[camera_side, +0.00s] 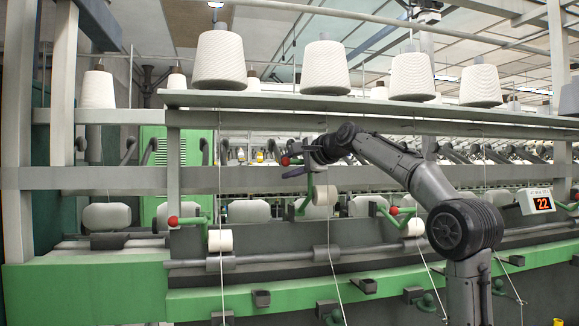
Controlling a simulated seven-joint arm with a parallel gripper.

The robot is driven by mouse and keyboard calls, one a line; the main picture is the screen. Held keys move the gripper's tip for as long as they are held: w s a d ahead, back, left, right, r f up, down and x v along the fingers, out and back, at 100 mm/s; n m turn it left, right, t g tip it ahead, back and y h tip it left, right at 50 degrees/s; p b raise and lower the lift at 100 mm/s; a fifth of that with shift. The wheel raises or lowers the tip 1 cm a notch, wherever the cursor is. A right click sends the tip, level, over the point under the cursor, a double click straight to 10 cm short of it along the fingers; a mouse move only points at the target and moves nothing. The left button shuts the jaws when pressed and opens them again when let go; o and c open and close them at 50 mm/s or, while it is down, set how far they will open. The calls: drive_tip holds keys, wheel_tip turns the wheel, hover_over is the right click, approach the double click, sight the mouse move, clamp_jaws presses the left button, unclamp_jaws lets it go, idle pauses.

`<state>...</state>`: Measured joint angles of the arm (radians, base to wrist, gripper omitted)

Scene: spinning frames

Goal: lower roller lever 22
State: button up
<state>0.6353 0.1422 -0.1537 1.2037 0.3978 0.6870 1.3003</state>
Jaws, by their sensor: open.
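A green roller lever with a red ball knob (285,160) stands in the middle of the frame. Its white roller (322,195) sits higher than the rollers of the levers on either side, so this lever is raised. My gripper (297,168) is open right beside the red knob. I cannot tell whether the fingers are around the knob or touch it.
A lowered lever with a red knob (172,221) and white roller (220,240) is at left; another red knob (394,211) is at right. A shelf (350,104) with large yarn cones (219,60) runs above my arm. Threads hang down the frame.

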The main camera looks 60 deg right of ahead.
clamp_jaws()
idle(1.4)
